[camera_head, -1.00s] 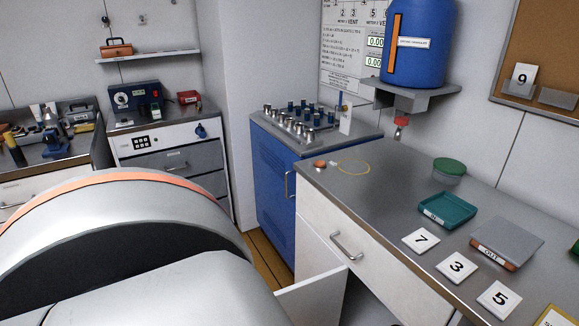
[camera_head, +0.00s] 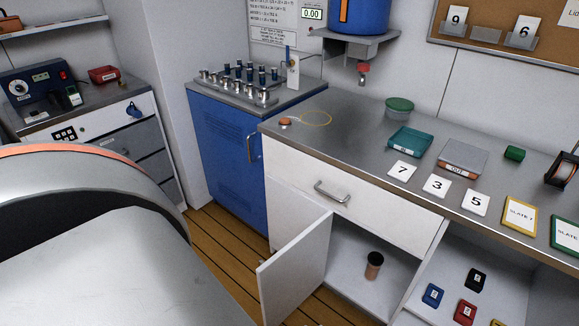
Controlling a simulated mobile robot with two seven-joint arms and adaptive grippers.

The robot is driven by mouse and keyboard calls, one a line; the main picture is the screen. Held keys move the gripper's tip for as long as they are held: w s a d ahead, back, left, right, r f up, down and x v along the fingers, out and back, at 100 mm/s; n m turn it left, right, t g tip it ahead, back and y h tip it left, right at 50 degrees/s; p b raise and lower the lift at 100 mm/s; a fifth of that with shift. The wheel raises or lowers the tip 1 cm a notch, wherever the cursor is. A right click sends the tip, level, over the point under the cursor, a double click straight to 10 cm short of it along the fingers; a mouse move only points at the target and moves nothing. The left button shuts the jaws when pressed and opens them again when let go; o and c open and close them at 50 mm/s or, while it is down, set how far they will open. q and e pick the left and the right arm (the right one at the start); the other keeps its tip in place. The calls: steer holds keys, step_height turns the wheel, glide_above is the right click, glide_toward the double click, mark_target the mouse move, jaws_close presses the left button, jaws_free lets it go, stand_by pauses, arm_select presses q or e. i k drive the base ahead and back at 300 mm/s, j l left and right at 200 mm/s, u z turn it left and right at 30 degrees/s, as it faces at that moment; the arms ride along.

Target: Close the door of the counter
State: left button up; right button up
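The counter (camera_head: 365,205) stands at the right, with a grey top and white front. Its white door (camera_head: 295,272) stands open below the drawer, swung out toward me on its left side. The open compartment (camera_head: 350,250) holds a small dark jar with a tan band (camera_head: 374,266). A large grey and white curved part of my own body, with an orange stripe, fills the lower left and hides part of the floor. Neither of my grippers shows in this view.
A blue cabinet (camera_head: 224,165) stands left of the counter. The drawer handle (camera_head: 331,192) sticks out above the door. An open shelf at the lower right holds several small coloured boxes. Wooden floor (camera_head: 222,250) is clear between my body and the door.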

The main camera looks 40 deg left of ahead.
mark_target(287, 280)
steer(key=k+j+z, duration=0.15)
steer(key=j, duration=0.3)
steer(key=k+j+z, duration=0.1)
steer(key=k+j, duration=0.2)
steer(key=k+j+z, duration=0.1)
steer(key=j, duration=0.65)
steer(key=k+j+z, duration=0.15)
steer(key=j, duration=0.2)
steer(key=j+z, duration=0.2)
steer(key=j, duration=0.8)
steer(key=j+z, duration=0.1)
steer(key=j, duration=0.8)
steer(key=i, duration=0.05)
